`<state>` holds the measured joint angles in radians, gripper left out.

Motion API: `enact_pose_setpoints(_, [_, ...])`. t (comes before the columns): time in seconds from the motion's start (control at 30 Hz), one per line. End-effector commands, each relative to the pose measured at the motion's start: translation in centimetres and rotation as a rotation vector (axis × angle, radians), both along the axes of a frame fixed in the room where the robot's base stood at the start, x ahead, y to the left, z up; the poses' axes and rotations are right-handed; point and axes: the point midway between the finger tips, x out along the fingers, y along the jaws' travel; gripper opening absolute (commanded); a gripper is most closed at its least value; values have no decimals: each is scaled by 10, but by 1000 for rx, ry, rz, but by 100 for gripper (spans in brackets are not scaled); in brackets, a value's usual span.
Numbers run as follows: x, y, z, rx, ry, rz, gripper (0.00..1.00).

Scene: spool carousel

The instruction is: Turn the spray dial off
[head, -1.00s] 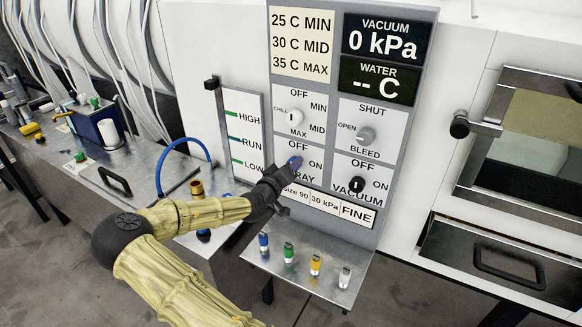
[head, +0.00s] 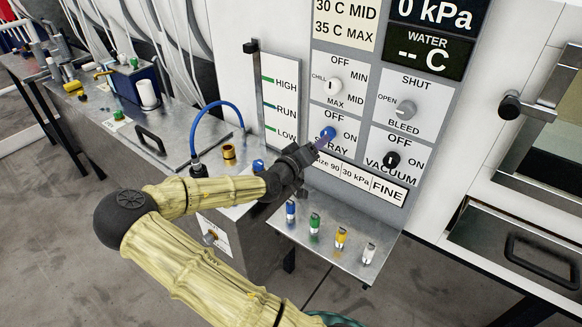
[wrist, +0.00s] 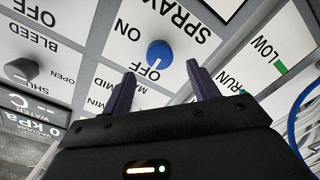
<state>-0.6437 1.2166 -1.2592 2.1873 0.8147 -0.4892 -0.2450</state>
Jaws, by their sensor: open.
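The spray dial is a round blue knob (head: 328,132) on a white plate of the grey panel, with OFF above it and ON to its right. In the wrist view the blue knob (wrist: 160,53) is near the middle, and a pale mark shows on its side toward the word OFF. My gripper (head: 319,143) is in front of the panel, pointing at the dial from lower left. In the wrist view my gripper (wrist: 162,82) is open, with its dark purple fingers on either side of the knob's line and a gap to each. Nothing is held.
The chill dial (head: 330,87) is above, the grey bleed dial (head: 405,109) upper right and the black vacuum dial (head: 391,160) at right. Below, a metal shelf (head: 318,238) holds several coloured small pieces. A blue hose (head: 213,106) arches at left.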

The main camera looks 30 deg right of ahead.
Motion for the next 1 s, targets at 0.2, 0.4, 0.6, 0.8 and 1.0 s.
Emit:
enact_pose_setpoints(0.2, [-13,34,0,-1,1,4,60])
enact_pose_setpoints(0.4, [-24,62,2,-3,1,4,60])
enact_pose_setpoints(0.6, [-35,88,3,-4,2,3,60])
enact_pose_setpoints(0.8, [-42,103,4,-2,1,2,60])
enact_pose_setpoints(1.0, [-43,105,5,0,0,0,60])
